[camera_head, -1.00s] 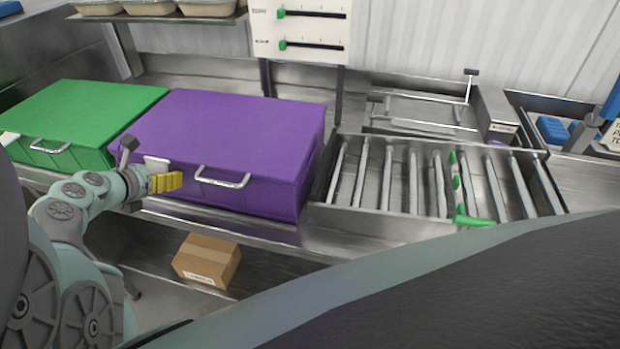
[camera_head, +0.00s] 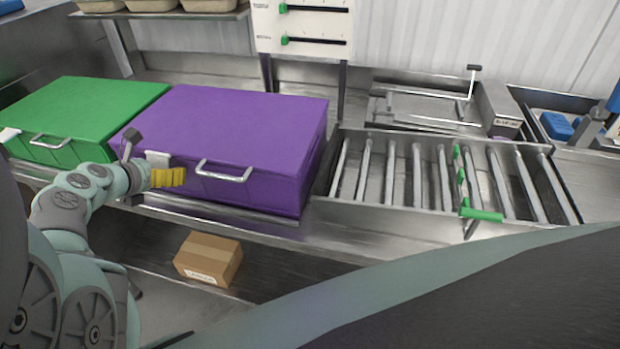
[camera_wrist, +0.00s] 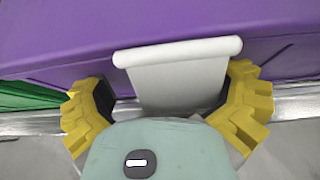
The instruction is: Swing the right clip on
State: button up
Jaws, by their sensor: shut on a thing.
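The purple box (camera_head: 230,120) stands on the steel counter with its lid on and a metal handle (camera_head: 224,172) on its front. A white clip (camera_head: 158,158) sits at the left of its front face, near the lid's edge. In the wrist view the clip (camera_wrist: 178,75) is a wide pale flap with a rolled upper edge against the purple wall. My gripper (camera_head: 168,177), with yellow fingers, is at this clip. In the wrist view my gripper (camera_wrist: 172,97) is shut on it, one finger at each side. The clip's lower part is hidden behind my gripper's body.
A green box (camera_head: 75,108) stands close on the left, with a white clip (camera_head: 9,134) at its left. A roller tray (camera_head: 395,212) with a green lever (camera_head: 482,214) is to the right. A cardboard box (camera_head: 208,258) lies on the shelf below.

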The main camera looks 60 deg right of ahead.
aim_at(158, 163)
jog(key=shift+s+d+r+h, duration=0.1)
jog(key=shift+s+d+h, duration=0.1)
jog(key=shift+d, duration=0.35)
jog(key=shift+s+d+r+h, duration=0.1)
jog(key=shift+s+d, duration=0.1)
jog(key=shift+d, duration=0.3)
jog(key=shift+o, duration=0.6)
jog(key=shift+a+r, duration=0.15)
jog(key=shift+r, duration=0.25)
jog(key=shift+c, duration=0.3)
jog(key=shift+s+a+r+p, duration=0.1)
jog(key=shift+s+r+p, duration=0.15)
jog(key=shift+r+p, duration=0.25)
jog(key=shift+s+a+r+p, duration=0.1)
jog(key=shift+s+r+p, duration=0.1)
jog(key=shift+r+p, duration=0.25)
jog(key=shift+s+a+r, duration=0.25)
jog(key=v, duration=0.2)
jog(key=shift+w+a+p, duration=0.1)
jog(key=shift+a+p, duration=0.25)
jog(key=shift+a, duration=0.3)
